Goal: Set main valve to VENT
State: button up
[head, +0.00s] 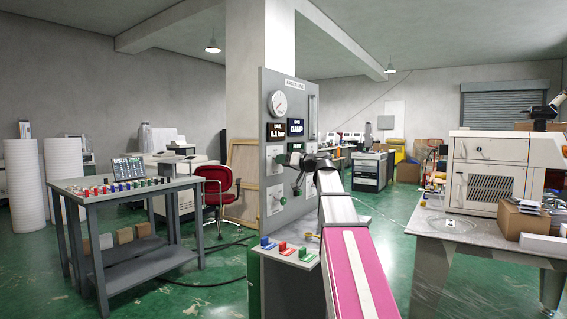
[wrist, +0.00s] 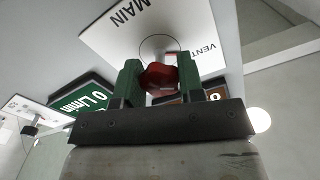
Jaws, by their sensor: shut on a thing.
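The main valve is a red knob (wrist: 158,76) on a white plate (wrist: 120,28) marked MAIN, with VENT printed at the plate's right side. My gripper (wrist: 157,82) is shut on the red knob, one green finger on each side of it. Which way the knob points is hard to tell, and other markings are hidden behind the fingers. In the head view my arm reaches to the grey panel (head: 270,90) headed as an argon line, and the knob is not clearly visible there.
The panel carries a round gauge (head: 278,103) and small dark displays (head: 275,130), one reading about 0.2 bar. A green display (wrist: 88,104) is beside the valve. A shelf with coloured blocks (head: 284,248) juts out below. A grey workbench (head: 125,188) stands left, a machine table (head: 480,232) right.

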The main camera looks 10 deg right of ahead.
jog(key=o, duration=0.9)
jog(key=v, duration=1)
jog(key=shift+s+d, duration=0.25)
jog(key=shift+s, duration=0.05)
